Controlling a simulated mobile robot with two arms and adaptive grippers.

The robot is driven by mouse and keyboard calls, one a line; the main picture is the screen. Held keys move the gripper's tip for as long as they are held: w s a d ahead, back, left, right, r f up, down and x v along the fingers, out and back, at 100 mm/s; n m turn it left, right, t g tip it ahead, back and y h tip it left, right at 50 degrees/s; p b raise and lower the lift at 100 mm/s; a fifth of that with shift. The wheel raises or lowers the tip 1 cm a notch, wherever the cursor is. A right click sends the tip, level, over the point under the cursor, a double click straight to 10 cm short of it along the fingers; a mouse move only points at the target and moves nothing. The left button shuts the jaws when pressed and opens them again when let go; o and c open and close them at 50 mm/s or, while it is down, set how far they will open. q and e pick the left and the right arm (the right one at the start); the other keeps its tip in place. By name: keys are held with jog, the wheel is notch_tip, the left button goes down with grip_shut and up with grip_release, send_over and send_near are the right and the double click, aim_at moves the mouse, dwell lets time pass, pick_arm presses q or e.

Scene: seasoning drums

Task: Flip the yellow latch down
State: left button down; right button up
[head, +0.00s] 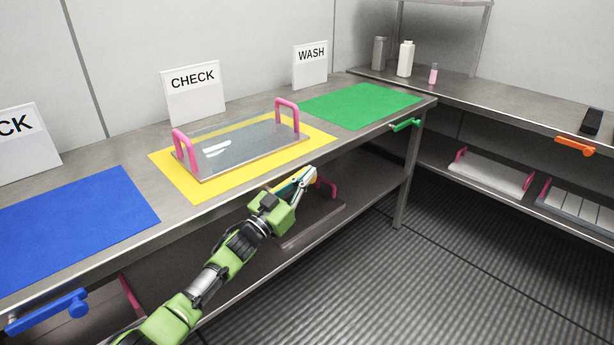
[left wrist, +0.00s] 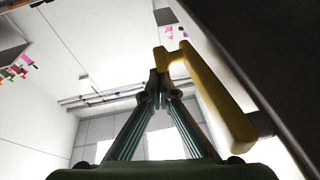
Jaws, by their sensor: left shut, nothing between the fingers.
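The yellow latch (left wrist: 218,98) shows in the left wrist view as a bar with a short hooked end, fixed near the dark table edge at the right. In the head view I cannot make it out clearly behind my gripper. My left gripper (head: 308,176) is at the counter's front edge, below the yellow mat (head: 177,184). Its fingers (left wrist: 159,84) are shut and empty. My right gripper is not in view.
A metal tray with pink handles (head: 240,146) sits on the yellow mat. A blue latch (head: 50,310), a green latch (head: 405,124) and an orange latch (head: 575,146) are on the counter edges. A lower shelf (head: 345,210) runs under the counter. The floor in front is clear.

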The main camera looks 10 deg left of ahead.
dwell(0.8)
pick_arm(q)
jog(key=v, duration=1.2)
